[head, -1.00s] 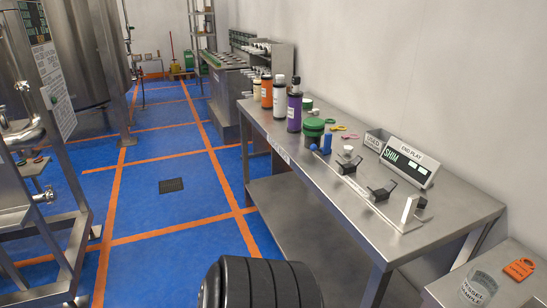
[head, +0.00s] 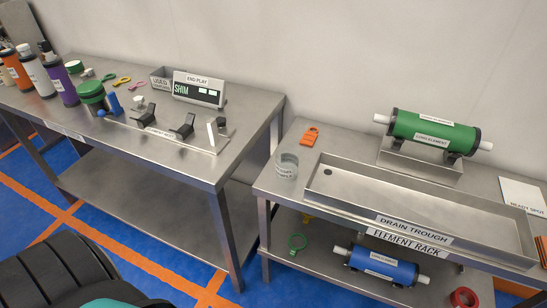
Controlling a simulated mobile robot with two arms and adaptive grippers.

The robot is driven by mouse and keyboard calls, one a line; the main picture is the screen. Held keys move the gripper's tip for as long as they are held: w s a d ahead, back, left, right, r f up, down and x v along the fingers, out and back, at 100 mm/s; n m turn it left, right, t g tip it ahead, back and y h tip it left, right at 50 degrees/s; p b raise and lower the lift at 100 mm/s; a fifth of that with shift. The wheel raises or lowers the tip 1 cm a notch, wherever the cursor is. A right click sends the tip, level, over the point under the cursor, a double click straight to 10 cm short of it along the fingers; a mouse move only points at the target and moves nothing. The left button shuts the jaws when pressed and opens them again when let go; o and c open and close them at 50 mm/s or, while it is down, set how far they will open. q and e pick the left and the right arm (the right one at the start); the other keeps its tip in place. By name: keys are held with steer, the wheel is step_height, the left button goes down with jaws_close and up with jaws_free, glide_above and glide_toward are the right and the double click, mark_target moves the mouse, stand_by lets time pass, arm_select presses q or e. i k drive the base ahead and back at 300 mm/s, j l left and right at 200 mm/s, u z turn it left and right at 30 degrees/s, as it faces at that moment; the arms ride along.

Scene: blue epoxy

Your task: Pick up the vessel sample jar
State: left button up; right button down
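The vessel sample jar (head: 287,168) is a clear, see-through jar with a pale label low on its side. It stands upright on the left end of the right-hand steel bench (head: 272,187), close to the bench's left edge and left of the drain trough. Its label is too small to read fully now. Neither of my grippers shows in the head view. A dark ribbed part at the bottom left seems to be mine.
An orange tag (head: 310,137) lies behind the jar. The drain trough (head: 420,217) fills the bench front to its right. A green cylinder (head: 433,131) rests behind the trough. The left bench (head: 225,165) holds bottles and fixtures; a gap separates the benches.

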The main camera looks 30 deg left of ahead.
mark_target(287, 157)
steer(key=i+l+u, duration=0.15)
steer(key=u, duration=0.2)
steer(key=i+l+u, duration=0.15)
steer(key=u, duration=0.25)
steer(key=l+u, duration=0.35)
steer(key=i, duration=0.05)
